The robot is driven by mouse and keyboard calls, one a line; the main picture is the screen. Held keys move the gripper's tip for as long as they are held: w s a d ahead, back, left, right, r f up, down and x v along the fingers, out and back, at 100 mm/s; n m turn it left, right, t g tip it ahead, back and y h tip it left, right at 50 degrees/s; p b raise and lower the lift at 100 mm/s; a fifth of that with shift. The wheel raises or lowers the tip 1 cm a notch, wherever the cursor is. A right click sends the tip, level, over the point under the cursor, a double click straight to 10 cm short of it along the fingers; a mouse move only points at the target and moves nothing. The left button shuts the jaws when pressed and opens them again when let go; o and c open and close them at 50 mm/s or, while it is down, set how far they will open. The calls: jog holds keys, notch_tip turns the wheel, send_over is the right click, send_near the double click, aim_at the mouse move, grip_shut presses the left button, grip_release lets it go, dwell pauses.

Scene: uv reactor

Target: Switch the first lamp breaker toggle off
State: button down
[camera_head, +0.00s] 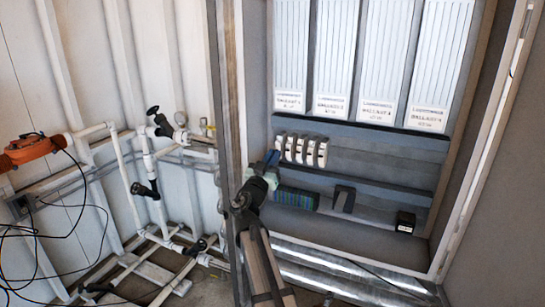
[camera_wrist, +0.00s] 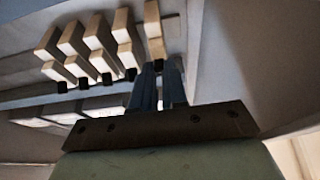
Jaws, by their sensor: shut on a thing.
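A row of several white lamp breakers (camera_head: 303,150) sits on the rail inside the cabinet; they show as cream blocks in the wrist view (camera_wrist: 98,35). My gripper (camera_head: 270,158) is at the left end of the row in the head view. In the wrist view its blue fingers (camera_wrist: 158,68) are shut on the toggle of the end breaker (camera_wrist: 154,30), the rightmost there. The fingers hide most of that toggle, so its position cannot be told. The neighbouring toggles (camera_wrist: 106,78) show dark tips and stand apart from the fingers.
Several ballasts (camera_head: 380,65) stand above the breakers. A dark slotted rail (camera_head: 385,185) runs below, with a green-blue block (camera_head: 297,198) and a small black box (camera_head: 405,222). The cabinet's left frame (camera_head: 231,110) is close to my arm. White pipes (camera_head: 125,180) are at left.

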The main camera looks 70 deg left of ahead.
jog(key=shift+a+f+t+y, duration=0.1)
jog(key=shift+f+t+y, duration=0.15)
jog(key=shift+t+y, duration=0.25)
dwell(0.3)
jog(key=c, duration=1.4)
grip_release()
jog(key=shift+c, duration=0.2)
jog(key=v, duration=1.3)
jog(key=shift+s+d+f, duration=0.15)
jog(key=shift+s+d, duration=0.05)
jog(key=shift+d, duration=0.05)
